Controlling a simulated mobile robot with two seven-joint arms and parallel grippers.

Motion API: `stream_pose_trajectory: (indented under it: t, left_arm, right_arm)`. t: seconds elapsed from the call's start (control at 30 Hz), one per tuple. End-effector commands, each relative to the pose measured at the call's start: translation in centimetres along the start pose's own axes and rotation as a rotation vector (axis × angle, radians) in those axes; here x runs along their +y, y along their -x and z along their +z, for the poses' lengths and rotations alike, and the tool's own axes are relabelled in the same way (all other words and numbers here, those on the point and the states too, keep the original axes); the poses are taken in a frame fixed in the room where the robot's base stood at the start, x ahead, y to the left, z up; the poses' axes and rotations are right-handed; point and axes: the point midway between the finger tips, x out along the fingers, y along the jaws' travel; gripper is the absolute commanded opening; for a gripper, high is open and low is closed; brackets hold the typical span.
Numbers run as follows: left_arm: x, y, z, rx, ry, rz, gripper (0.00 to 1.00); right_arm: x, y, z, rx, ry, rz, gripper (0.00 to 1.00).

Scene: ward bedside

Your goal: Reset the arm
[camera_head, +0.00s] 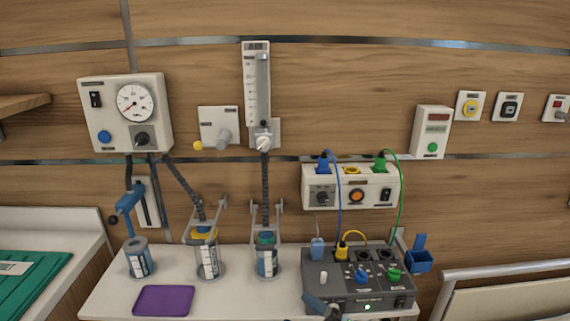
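A white bedside counter (222,301) holds a purple pad (163,300), several labelled canisters (140,259) and the control box. Above are a gauge panel (122,112), a flowmeter (257,90) and a socket panel (350,186) with cables. A bed rail (500,270) stands right.

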Motion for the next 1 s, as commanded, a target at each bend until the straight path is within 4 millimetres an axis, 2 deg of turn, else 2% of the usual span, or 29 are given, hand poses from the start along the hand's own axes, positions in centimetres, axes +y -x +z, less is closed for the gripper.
stream_pose_trajectory:
  t: [0.03, 0.17, 0.2, 0.3, 0.47, 0.7, 0.77, 1.0]
  left_arm:
    - [0.0, 0.0, 0.0, 0.0, 0.0, 0.0, 0.43]
    - [0.0, 0.0, 0.0, 0.001, -0.001, 0.0, 0.43]
    - [0.0, 0.0, 0.0, 0.001, -0.001, 0.0, 0.43]
    - [0.0, 0.0, -0.1, 0.001, -0.001, 0.0, 0.43]
    - [0.0, 0.0, 0.0, 0.001, -0.001, 0.0, 0.43]
    - [0.0, 0.0, 0.0, 0.0, -0.001, 0.0, 0.43]
    - [0.1, 1.2, -1.7, -0.004, -0.003, -0.001, 0.43]
    - [0.3, 4.2, -5.7, 0.012, -0.016, -0.006, 0.43]
  right_arm:
    - [-0.7, 2.1, 0.9, -0.106, -0.088, 0.066, 0.6]
    - [-2.5, 8.2, 3.6, -0.4, -0.306, 0.205, 0.6]
    - [-3.5, 10.3, 4.2, -0.49, -0.372, 0.234, 0.6]
    - [-5.9, 15.3, 5.1, -0.69, -0.521, 0.284, 0.6]
    - [-9.7, 22.1, 5.1, -0.935, -0.711, 0.314, 0.6]
    - [-14.9, 30.1, 2.6, -1.208, -0.949, 0.306, 0.6]
    - [-13.0, 29.1, 1.5, -1.201, -0.939, 0.305, 0.6]
    - [-9.5, 27.6, -1.3, -1.196, -0.916, 0.302, 0.6]
